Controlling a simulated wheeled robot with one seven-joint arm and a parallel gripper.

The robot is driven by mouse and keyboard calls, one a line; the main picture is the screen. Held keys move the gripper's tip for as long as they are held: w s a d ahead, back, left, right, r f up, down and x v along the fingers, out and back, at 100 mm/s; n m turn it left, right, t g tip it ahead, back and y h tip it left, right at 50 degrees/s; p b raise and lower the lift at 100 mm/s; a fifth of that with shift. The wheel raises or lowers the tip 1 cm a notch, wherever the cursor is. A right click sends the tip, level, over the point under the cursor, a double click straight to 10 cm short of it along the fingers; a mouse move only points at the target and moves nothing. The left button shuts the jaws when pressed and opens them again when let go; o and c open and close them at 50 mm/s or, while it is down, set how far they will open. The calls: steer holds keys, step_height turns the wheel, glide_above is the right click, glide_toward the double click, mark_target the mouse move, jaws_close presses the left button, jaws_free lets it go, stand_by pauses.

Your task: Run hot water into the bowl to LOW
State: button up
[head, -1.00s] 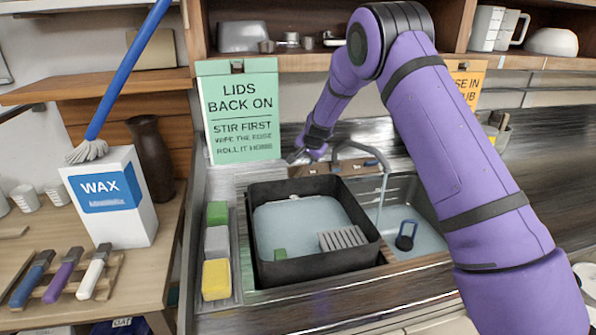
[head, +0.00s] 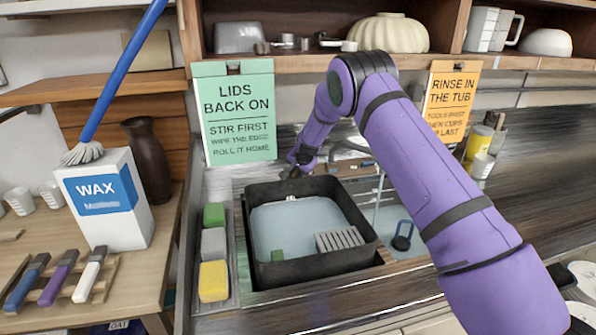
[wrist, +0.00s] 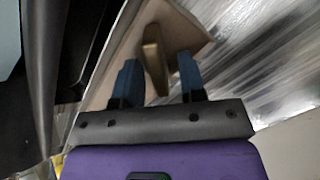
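My gripper (head: 294,168) is low behind the dark tub, near the tap's base. In the wrist view my gripper (wrist: 160,82) has its two blue fingers apart, with a brass lever (wrist: 154,58) standing between them. I cannot tell if either finger touches it. The curved tap spout (head: 352,146) is partly behind my arm. A thin stream of water (head: 377,198) falls from it into the sink basin (head: 420,246). The dark tub (head: 252,225) left of the stream holds pale water. I cannot tell which vessel is the bowl, and no LOW mark is readable.
A green block and a grey ribbed rack (head: 339,240) are in the tub. A tray of coloured sponges (head: 214,281) stands left of it. A dark-handled object (head: 402,236) sits in the basin. A cream fluted bowl (head: 388,33) and a white bowl (head: 547,42) are on the shelf.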

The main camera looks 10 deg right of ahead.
jaws_close()
steer(key=shift+a+n, duration=0.15)
steer(key=shift+n, duration=1.35)
steer(key=shift+o, duration=0.7)
jaws_free()
steer(key=shift+r, duration=0.15)
steer(key=v, duration=1)
steer(key=shift+r, duration=0.3)
steer(key=shift+s+a, duration=0.1)
